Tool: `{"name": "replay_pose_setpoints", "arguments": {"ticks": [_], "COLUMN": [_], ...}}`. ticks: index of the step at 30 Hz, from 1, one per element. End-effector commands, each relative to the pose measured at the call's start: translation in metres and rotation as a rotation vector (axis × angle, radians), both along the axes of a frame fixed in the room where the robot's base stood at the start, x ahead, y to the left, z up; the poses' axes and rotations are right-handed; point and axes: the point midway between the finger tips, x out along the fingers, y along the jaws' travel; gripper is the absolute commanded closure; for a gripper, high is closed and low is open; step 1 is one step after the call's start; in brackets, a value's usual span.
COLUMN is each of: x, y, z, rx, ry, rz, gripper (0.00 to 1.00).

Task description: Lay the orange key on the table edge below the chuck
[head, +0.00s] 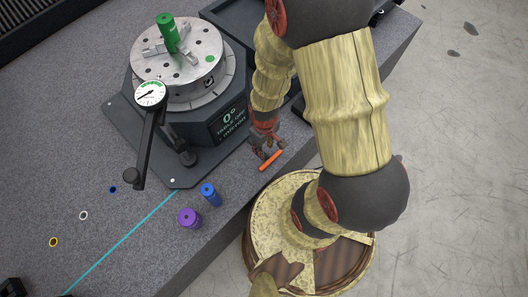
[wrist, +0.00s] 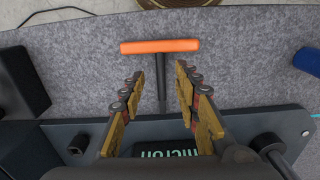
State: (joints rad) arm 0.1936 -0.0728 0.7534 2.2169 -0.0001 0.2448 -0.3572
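The orange key (head: 271,160) has an orange crossbar handle and a dark shaft. It lies on the granite table (head: 140,222) close to its front edge, below the round metal chuck (head: 178,62). In the wrist view the key (wrist: 160,46) has its handle towards the table edge and its shaft pointing back between my fingers. My gripper (wrist: 160,88) is open, with one finger on each side of the shaft and a gap to both. In the head view my gripper (head: 266,144) is just behind the handle. The shaft is mostly hidden there.
The chuck's dark base (head: 165,155) stands close behind my gripper, with a dial gauge (head: 150,94) in front. A green cylinder (head: 168,32) stands on the chuck. Small rings lie further left.

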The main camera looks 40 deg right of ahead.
Motion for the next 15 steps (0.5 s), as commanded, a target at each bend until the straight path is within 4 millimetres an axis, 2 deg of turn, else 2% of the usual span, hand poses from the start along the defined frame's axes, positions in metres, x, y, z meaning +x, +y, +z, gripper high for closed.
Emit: {"name": "replay_pose_setpoints", "arguments": {"ticks": [5,15], "x": [0.002,0.002], "y": [0.000,0.000], "z": [0.021,0.089], "rx": [-0.001,-0.001], "ry": [-0.006,-0.005], "rz": [0.000,0.000], "gripper": [0.68,0.68]}}
